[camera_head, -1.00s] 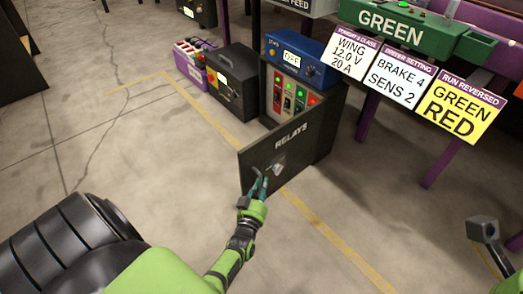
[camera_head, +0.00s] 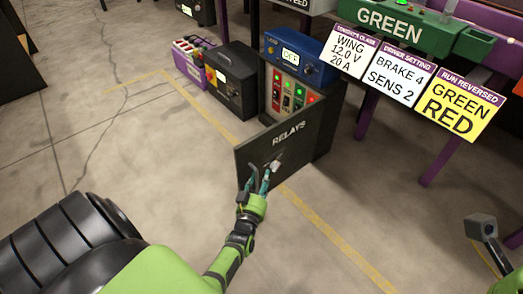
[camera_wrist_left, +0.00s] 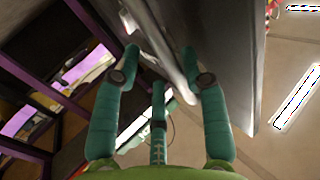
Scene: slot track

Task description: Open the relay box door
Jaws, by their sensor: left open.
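The relay box (camera_head: 327,128) stands on the floor at the centre of the head view. Its dark door (camera_head: 292,143), lettered RELAYS, is swung out, and lit switches show inside the box. A light handle (camera_head: 276,165) is on the door's outer face. My left gripper (camera_head: 258,176) is open at the handle, its teal fingers spread and close to the door. In the left wrist view the door (camera_wrist_left: 232,60) is a grey panel beside the fingers (camera_wrist_left: 162,65). Contact with the handle is unclear. My right gripper's fingers do not show.
A blue unit (camera_head: 300,57) sits on top of the box. A black case (camera_head: 232,83) and a purple crate (camera_head: 190,66) stand to its left. A purple-legged table (camera_head: 437,165) with signs is at right. The floor left of the door is clear.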

